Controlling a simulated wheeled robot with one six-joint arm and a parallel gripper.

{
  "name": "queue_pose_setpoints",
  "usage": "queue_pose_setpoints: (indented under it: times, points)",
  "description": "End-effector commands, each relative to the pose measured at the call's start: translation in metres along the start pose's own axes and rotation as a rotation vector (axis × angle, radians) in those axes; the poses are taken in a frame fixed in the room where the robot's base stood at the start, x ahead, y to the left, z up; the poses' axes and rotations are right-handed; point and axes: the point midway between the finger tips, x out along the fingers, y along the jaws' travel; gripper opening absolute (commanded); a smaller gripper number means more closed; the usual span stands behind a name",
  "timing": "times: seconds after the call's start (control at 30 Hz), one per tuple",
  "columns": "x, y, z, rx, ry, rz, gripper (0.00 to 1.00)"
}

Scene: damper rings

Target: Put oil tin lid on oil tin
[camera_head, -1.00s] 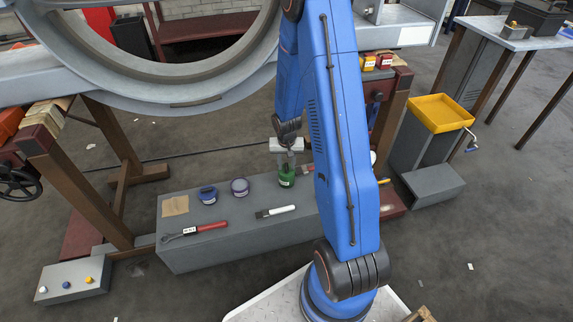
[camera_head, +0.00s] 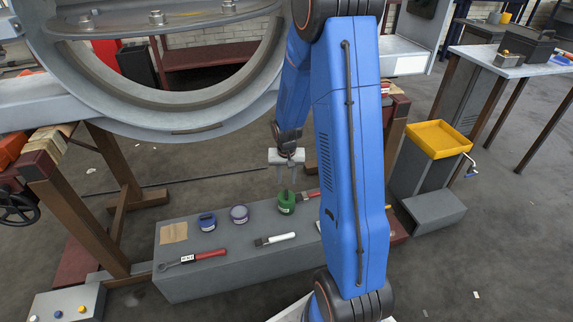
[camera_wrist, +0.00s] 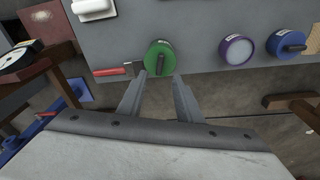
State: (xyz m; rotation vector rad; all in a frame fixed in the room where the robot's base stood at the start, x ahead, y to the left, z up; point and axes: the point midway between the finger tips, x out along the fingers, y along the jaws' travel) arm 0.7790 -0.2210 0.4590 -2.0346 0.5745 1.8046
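A green tin (camera_head: 286,207) stands on the grey bench. In the wrist view its round green top (camera_wrist: 152,50) carries a dark bar handle and appears to be a lid seated on the tin; the seam is too small to see. My gripper (camera_head: 286,188) is above this tin, pointing down. In the wrist view my gripper (camera_wrist: 159,76) has its two fingers apart, with the dark handle visible between and beyond the tips. Nothing is held. No separate lid shows lying on the bench.
A purple tin (camera_head: 239,214) with a pale top and a blue tin (camera_head: 207,222) with a dark handle stand to the left. A red-handled wrench (camera_head: 205,255), a white-handled brush (camera_head: 280,238) and a tan sheet (camera_head: 173,233) lie on the grey bench (camera_head: 215,285). The large metal ring (camera_head: 180,127) stands behind.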

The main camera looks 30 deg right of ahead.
Motion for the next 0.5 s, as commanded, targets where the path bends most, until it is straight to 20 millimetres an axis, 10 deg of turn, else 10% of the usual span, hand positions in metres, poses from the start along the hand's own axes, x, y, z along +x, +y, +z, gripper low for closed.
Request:
queue_pose_setpoints:
  times: [0.5]
  points:
    - [-0.074, 0.000, -0.001, 0.001, 0.002, 0.000, 0.32]
